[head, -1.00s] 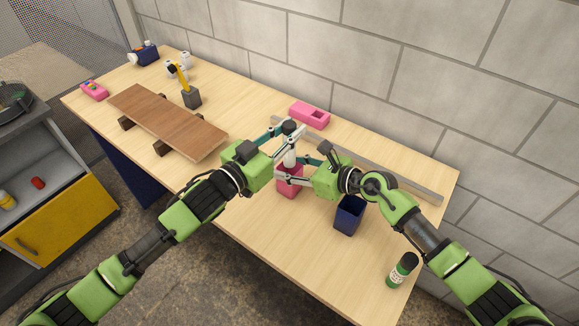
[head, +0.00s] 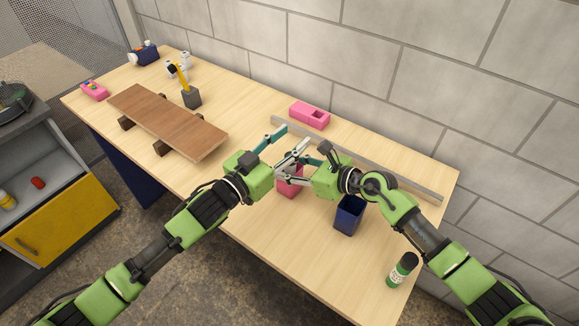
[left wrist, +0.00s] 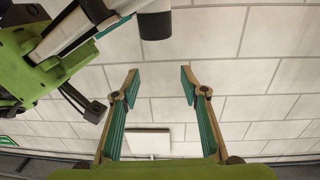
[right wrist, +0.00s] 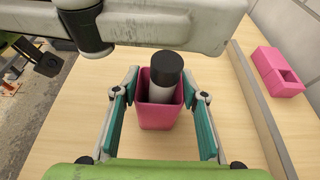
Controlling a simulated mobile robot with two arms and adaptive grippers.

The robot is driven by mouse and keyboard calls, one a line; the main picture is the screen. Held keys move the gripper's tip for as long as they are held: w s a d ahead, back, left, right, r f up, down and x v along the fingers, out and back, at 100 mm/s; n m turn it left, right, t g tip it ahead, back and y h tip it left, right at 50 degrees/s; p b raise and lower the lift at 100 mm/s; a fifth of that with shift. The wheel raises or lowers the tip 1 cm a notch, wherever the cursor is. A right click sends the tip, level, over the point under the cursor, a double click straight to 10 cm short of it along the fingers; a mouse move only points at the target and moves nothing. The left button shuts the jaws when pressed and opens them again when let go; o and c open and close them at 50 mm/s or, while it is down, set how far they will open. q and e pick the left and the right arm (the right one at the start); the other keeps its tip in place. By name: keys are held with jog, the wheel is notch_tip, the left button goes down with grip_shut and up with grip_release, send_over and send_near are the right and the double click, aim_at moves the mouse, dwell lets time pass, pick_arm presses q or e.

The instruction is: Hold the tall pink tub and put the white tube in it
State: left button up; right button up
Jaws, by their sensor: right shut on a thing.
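The tall pink tub (head: 289,188) stands on the table between my arms; it also shows in the right wrist view (right wrist: 158,119). The white tube (right wrist: 161,94), with a black cap, stands inside the tub, leaning slightly, its top above the rim. My right gripper (right wrist: 160,80) is shut on the tub, one finger at each side. My left gripper (head: 294,137) is open and empty, just above and beside the tub. Its spread fingers show in the left wrist view (left wrist: 160,76) with only wall between them. In the head view the grippers hide the tube.
A dark blue tub (head: 349,216) stands right of the pink tub, and a green bottle (head: 402,270) near the right front. A pink block (head: 310,115) and a long grey bar (head: 400,180) lie along the back. A wooden board (head: 165,122) rests on supports at left.

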pick_arm(q)
jog(key=v, duration=1.2)
pick_arm(e)
jog(key=o, duration=1.2)
jog(key=shift+c, duration=0.2)
jog(key=v, duration=1.2)
jog(key=shift+f, duration=0.1)
